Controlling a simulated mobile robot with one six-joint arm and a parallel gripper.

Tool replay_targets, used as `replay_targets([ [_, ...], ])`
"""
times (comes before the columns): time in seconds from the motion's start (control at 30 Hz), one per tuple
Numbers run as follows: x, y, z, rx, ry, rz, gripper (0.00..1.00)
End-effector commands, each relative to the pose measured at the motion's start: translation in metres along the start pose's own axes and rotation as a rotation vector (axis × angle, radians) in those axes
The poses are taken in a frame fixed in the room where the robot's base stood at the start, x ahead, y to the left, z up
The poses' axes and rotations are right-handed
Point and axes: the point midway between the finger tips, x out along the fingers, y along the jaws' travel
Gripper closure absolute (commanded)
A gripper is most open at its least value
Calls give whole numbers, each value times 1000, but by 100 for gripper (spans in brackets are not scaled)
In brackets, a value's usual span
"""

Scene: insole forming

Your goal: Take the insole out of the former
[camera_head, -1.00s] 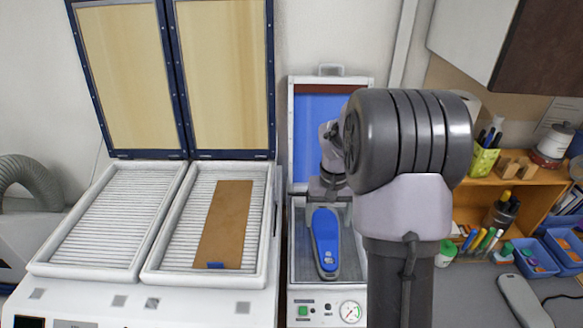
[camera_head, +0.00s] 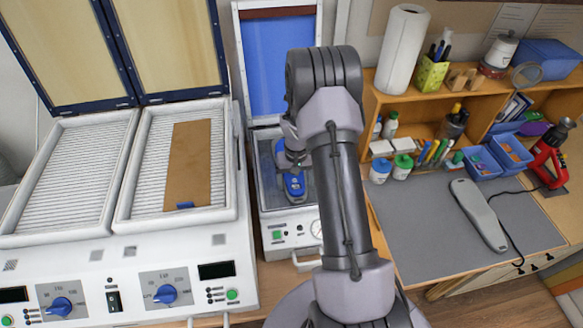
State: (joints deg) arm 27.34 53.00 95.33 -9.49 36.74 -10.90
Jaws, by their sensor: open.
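The former (camera_head: 276,28) stands open in the middle, its blue-lined lid raised at the back. A blue insole (camera_head: 293,188) lies in its tray, with its far part hidden behind my arm's end. My gripper (camera_head: 291,168) is over the tray at the insole's far part. My arm covers the right side of the former. The fingertips are too small and hidden to make out clearly, and I see nothing lifted in them.
A heater with two open trays (camera_head: 232,190) stands on the left, a brown sheet (camera_head: 190,165) in its right tray. A wooden shelf (camera_head: 420,105) with bottles, pens and blue bins is on the right. A grey mat (camera_head: 430,230) bears a grey device (camera_head: 478,215).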

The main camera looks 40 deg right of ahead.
Motion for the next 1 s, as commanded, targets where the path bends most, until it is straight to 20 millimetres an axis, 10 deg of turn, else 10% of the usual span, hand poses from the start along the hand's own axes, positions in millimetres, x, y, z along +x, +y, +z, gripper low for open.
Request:
replay_targets([
  [0.17, 0, 0, 0, 0, 1, 0, 21],
  [0.5, -1, 0, 0, 0, 1, 0, 83],
  [1.0, -34, 0, -1, 0, 3, 0, 83],
])
